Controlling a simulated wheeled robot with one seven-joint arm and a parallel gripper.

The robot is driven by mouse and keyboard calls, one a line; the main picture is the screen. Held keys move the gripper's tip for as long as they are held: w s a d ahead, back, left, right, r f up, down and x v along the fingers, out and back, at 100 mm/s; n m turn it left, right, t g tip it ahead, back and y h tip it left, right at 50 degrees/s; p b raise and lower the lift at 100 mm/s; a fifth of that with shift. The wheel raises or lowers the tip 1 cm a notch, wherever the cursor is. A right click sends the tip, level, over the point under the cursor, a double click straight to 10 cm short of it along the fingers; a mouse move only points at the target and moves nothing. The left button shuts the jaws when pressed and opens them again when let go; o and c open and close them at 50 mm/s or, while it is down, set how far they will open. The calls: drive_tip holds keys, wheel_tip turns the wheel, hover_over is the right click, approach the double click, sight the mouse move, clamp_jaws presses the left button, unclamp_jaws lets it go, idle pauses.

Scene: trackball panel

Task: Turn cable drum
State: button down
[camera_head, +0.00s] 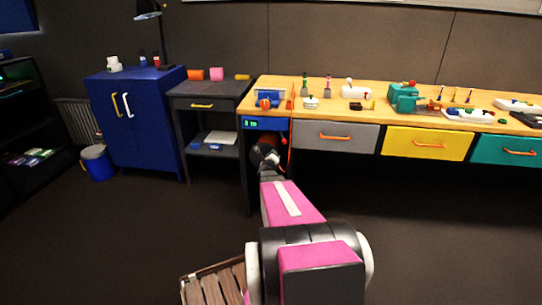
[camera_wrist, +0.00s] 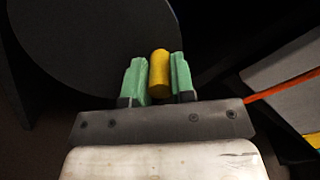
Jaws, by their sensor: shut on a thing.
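The cable drum (camera_wrist: 95,45) is a large dark round disc filling the upper left of the wrist view. A yellow cylindrical handle (camera_wrist: 159,70) stands out from near its right edge. My gripper (camera_wrist: 159,78) has its two green fingers shut on this handle, one on each side. In the head view the drum (camera_head: 258,154) sits under the left end of the workbench, below a blue panel with a small lit display (camera_head: 262,124). My gripper (camera_head: 267,158) is at the drum there, and my arm partly hides both.
An orange cable (camera_head: 290,150) hangs right of the drum; an orange strand (camera_wrist: 284,86) also shows in the wrist view. A grey drawer (camera_head: 335,136) is to the right. A dark side table (camera_head: 207,105) stands left. A slatted wooden crate (camera_head: 212,285) is low in front. Open floor lies left.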

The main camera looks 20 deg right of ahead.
idle(0.4)
drive_tip(key=c, duration=1)
unclamp_jaws()
drive_tip(key=shift+o, duration=0.2)
drive_tip(key=shift+s+a, duration=0.1)
drive_tip(key=shift+s, duration=0.05)
drive_tip(key=v, duration=1)
drive_tip(key=shift+s+a, duration=0.2)
drive_tip(key=shift+s, duration=0.05)
